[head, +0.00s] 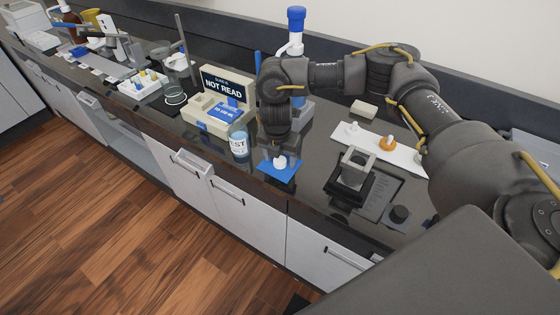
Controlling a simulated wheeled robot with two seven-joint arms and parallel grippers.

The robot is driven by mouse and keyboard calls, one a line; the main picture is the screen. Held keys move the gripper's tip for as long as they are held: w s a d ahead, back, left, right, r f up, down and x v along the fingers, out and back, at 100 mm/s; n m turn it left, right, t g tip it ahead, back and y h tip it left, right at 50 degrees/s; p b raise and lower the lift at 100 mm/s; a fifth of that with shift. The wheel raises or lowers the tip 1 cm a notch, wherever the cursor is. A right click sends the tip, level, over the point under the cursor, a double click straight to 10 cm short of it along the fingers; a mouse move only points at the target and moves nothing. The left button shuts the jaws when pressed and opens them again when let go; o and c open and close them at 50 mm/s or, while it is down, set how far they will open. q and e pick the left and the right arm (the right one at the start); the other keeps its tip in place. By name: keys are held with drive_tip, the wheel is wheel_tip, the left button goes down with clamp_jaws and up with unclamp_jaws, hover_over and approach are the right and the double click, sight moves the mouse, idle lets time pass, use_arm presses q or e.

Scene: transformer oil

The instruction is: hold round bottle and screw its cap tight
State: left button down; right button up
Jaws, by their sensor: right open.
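My right gripper (279,157) comes down from the right arm and points at the counter. It is open, its fingers above a blue mat (281,172), with a small white rounded piece (280,162) showing between or just behind them. I cannot tell whether the fingers touch it or whether it is a cap. A clear round bottle or jar (239,144) with a white and blue label stands upright to the left of the gripper. Its top shows no clear cap. My left gripper is not in view.
A beige box (212,118) with a "NOT READ" panel stands behind the jar. The counter's front edge runs close below the mat.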

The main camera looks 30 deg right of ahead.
sight(280, 159)
drive_tip(key=shift+c, duration=0.4)
drive_tip(key=c, duration=1)
drive_tip(key=shift+r, duration=0.1)
drive_tip(key=shift+r, duration=0.4)
wheel_tip(280, 159, up, 3)
drive_tip(key=shift+a+f+b, duration=0.1)
drive_tip(key=shift+f+b, duration=0.05)
drive_tip(key=shift+b, duration=0.4)
drive_tip(key=shift+s+a+r+b, duration=0.5)
drive_tip(key=shift+s+a+r, duration=0.5)
drive_tip(key=shift+s+r, duration=0.85)
drive_tip(key=shift+s+a+r+b, duration=0.55)
drive_tip(key=shift+s+a+r, duration=0.6)
drive_tip(key=shift+s, duration=1.25)
drive_tip(key=shift+s+a+r+b, duration=0.5)
drive_tip(key=shift+s+a+r, duration=0.3)
drive_tip(key=shift+s+r, duration=1.15)
drive_tip(key=shift+s+f, duration=0.15)
drive_tip(key=shift+f, duration=0.1)
